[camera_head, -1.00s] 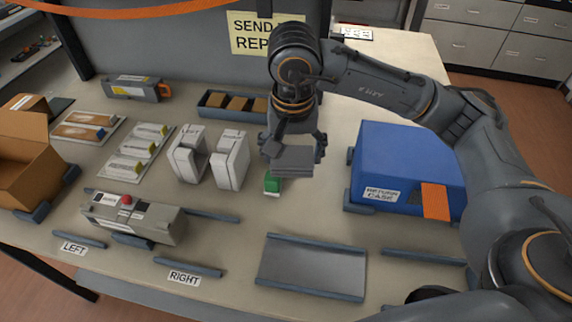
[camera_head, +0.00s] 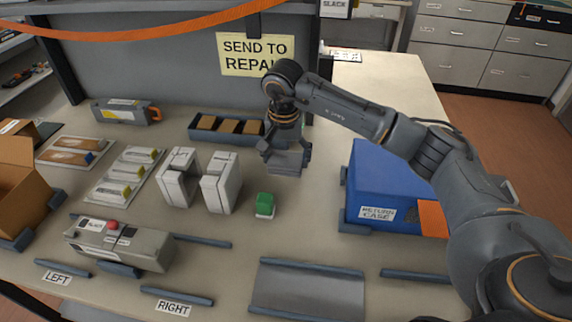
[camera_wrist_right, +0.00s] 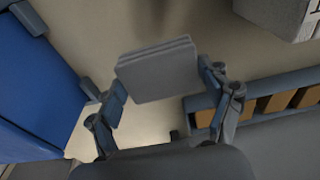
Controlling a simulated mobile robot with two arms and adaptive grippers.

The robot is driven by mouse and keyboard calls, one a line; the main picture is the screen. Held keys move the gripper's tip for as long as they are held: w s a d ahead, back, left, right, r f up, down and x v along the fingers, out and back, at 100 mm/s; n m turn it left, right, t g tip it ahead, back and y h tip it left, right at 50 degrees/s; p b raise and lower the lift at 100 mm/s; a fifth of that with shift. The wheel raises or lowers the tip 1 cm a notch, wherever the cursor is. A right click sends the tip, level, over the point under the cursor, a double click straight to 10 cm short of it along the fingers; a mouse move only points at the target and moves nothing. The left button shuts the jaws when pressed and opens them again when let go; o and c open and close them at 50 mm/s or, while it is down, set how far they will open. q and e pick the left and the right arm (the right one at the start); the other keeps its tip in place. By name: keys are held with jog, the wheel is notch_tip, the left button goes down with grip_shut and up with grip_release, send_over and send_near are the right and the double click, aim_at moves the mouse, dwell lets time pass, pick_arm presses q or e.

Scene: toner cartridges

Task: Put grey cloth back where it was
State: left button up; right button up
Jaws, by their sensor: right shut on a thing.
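The grey cloth (camera_wrist_right: 160,75) is a folded, flat grey block between the fingers of my right gripper (camera_wrist_right: 160,88) in the right wrist view. In the head view my right gripper (camera_head: 285,162) is shut on the cloth (camera_head: 286,160), held above the table (camera_head: 318,215). It is behind the green-topped item and right of the dark tray. My left gripper is not in view.
A blue return case (camera_head: 385,180) stands to the right. The dark tray (camera_head: 200,133) with several brown blocks is at the back. White upright cartridges (camera_head: 221,182) and a green-topped item (camera_head: 265,204) stand in the middle. A grey sloped holder (camera_head: 308,290) is in front.

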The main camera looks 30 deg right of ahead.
aim_at(286, 155)
jog(key=shift+w+d+f, duration=0.2)
jog(key=shift+w+f, duration=0.15)
jog(key=shift+f, duration=0.15)
jog(key=shift+w+d+f, duration=0.2)
jog(key=shift+w+f, duration=0.15)
jog(key=shift+f, duration=0.15)
jog(key=shift+w+d+f, duration=0.1)
jog(key=shift+f, duration=0.25)
notch_tip(286, 155, down, 2)
jog(key=shift+f+p, duration=0.15)
jog(key=shift+p, duration=0.45)
jog(key=shift+f, duration=0.25)
jog(key=o, duration=1.1)
jog(key=shift+c, duration=0.2)
